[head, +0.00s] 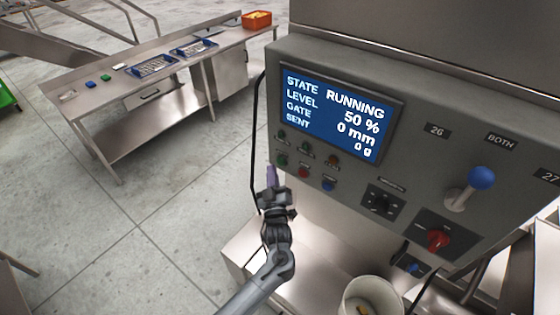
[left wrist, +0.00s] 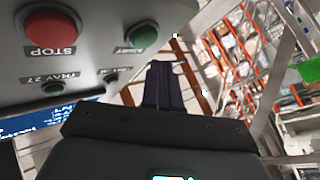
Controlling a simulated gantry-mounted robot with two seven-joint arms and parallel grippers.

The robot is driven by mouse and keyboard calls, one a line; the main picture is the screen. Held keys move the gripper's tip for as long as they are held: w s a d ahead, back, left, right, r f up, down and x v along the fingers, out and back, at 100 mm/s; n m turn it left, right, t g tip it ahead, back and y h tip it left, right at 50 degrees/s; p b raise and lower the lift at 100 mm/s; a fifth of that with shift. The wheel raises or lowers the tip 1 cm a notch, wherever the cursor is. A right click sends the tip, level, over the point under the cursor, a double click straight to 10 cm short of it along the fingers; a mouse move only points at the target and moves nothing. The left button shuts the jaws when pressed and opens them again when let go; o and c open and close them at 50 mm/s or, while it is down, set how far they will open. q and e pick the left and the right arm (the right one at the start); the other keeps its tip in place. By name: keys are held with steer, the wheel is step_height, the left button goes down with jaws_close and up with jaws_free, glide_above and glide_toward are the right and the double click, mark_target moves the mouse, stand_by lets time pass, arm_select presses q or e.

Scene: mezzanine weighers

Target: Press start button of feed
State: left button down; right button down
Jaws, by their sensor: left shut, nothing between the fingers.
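The feed control panel (head: 400,190) fills the right of the head view. Its green start button (head: 282,160) is at the left end of the lower button row. In the left wrist view the green start button (left wrist: 140,36) shows close up, beside the red STOP button (left wrist: 48,27). My left gripper (head: 272,172) is shut and empty, with its fingertips just left of and below the green button. In the left wrist view its shut fingers (left wrist: 165,70) are beside the green button, seemingly not on it. My right gripper is not in view.
The screen (head: 335,115) reads RUNNING, level 50 %, gate 0 mm, sent 0 g. A blue-knobbed lever (head: 481,178) and a red rotary switch (head: 438,239) are further right. A white bucket (head: 371,290) stands below. A steel bench (head: 130,95) is behind left.

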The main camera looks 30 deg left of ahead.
arm_select(q)
steer(key=s+p, duration=0.2)
steer(key=s, duration=0.2)
steer(key=shift+s+a, duration=0.1)
steer(key=shift+a, duration=0.05)
stand_by(0.7)
